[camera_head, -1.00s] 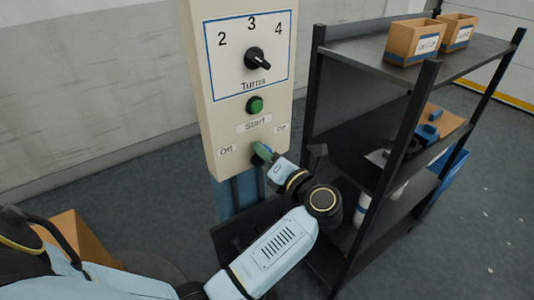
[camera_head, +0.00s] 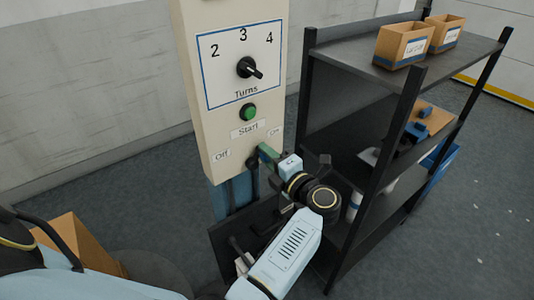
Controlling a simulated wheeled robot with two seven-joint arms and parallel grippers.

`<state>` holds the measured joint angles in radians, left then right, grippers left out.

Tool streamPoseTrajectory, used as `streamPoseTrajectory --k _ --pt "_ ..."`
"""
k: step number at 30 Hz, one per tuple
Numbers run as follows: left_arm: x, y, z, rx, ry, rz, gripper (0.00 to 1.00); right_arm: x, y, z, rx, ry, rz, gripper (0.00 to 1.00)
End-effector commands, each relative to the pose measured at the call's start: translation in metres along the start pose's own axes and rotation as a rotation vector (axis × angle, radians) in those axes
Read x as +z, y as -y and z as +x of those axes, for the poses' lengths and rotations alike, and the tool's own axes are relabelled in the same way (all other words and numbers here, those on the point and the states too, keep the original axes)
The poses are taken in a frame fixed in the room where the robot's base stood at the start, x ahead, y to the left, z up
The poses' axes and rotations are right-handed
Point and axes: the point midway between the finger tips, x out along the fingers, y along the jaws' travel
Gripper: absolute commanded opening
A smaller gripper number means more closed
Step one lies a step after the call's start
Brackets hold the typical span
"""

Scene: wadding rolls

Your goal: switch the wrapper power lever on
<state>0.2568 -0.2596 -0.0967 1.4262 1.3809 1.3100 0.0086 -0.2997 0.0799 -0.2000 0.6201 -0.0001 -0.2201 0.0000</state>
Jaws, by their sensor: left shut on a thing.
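The control panel (camera_head: 194,98) is a cream box on a blue post. Its power lever (camera_head: 267,152) has a green handle low on the front, between the "Off" label (camera_head: 221,155) and the "On" label (camera_head: 273,133). The handle leans right from its dark pivot (camera_head: 252,162), toward the "On" side. My left gripper (camera_head: 274,156) is shut on the lever handle and hides part of it. My right gripper is not in view.
Above the lever are a green Start button (camera_head: 248,112) and a black Turns knob (camera_head: 247,67). A dark shelf unit (camera_head: 350,46) with cardboard bins (camera_head: 402,44) stands close on the right of my left wrist. A cardboard box (camera_head: 80,240) is at lower left.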

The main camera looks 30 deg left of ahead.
Motion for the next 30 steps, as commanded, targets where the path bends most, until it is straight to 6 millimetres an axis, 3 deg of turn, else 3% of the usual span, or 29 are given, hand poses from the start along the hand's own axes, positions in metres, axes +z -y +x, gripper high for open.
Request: streamPoseTrajectory --k 18,19,23,30 --pt "-0.0038 0.0064 0.0012 -0.005 -0.013 0.058 0.08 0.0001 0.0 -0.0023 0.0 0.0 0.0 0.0" --pt "-0.0038 0.0064 0.0012 -0.005 -0.013 0.058 0.35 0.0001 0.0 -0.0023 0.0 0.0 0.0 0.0" --pt "-0.0027 0.0053 0.0011 -0.004 -0.01 0.054 0.52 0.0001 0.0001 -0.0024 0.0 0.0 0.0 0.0" --pt "-0.0005 0.003 0.0005 -0.002 -0.005 0.049 0.52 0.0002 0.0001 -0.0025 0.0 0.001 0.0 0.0"
